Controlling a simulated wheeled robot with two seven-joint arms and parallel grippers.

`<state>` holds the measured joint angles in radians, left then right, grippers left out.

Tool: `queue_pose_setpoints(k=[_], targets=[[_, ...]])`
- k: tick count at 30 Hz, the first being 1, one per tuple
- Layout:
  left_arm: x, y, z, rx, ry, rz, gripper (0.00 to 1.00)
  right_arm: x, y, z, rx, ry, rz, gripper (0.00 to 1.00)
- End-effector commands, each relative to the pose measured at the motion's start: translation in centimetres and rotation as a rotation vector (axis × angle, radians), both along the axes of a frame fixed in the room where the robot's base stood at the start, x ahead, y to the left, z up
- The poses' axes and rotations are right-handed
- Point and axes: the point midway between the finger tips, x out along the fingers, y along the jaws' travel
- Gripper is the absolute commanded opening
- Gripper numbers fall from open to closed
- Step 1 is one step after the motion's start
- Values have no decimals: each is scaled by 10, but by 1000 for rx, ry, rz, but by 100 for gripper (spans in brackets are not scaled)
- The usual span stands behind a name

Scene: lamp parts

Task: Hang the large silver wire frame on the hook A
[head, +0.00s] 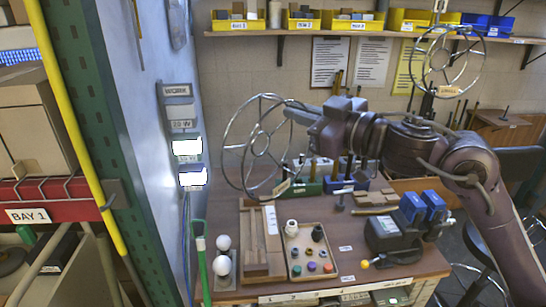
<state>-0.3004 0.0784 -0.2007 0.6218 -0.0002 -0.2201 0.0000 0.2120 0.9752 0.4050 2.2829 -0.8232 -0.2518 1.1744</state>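A large silver wire frame (223,148), round with spokes and a small tag, is held up above the left part of the workbench. My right gripper (296,112) is at the frame's upper right rim and appears shut on it; the fingers are small and partly hidden. A second round wire frame (425,62) with a tag hangs at the upper right, below a pale hook-like holder (438,10). I cannot read any letter A, so I cannot tell which hook is hook A. My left gripper is not in view.
The workbench (350,262) carries a wooden tray, a parts tray (298,270) with coloured caps, white bulbs (222,254) and a dark vise-like tool (390,235). A shelf (300,32) with yellow and blue bins spans the back wall. A green rack post (105,130) stands left.

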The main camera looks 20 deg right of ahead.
Motion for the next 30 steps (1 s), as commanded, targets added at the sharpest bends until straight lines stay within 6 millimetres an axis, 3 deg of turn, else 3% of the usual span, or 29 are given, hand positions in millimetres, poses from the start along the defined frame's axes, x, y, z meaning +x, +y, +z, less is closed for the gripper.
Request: queue_pose_setpoints(k=[1, 6, 15, 22, 30], targets=[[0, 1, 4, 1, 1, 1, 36, -4, -11, 21, -2, -11, -32, 0], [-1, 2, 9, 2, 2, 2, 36, -22, -46, 71, -3, -12, -147, 0], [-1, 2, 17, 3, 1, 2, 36, -69, -103, 143, -2, -9, -364, 0], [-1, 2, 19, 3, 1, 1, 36, -95, -126, 168, 0, -2, -462, 0], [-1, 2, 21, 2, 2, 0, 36, -97, -132, 172, 3, 2, -479, 0]])
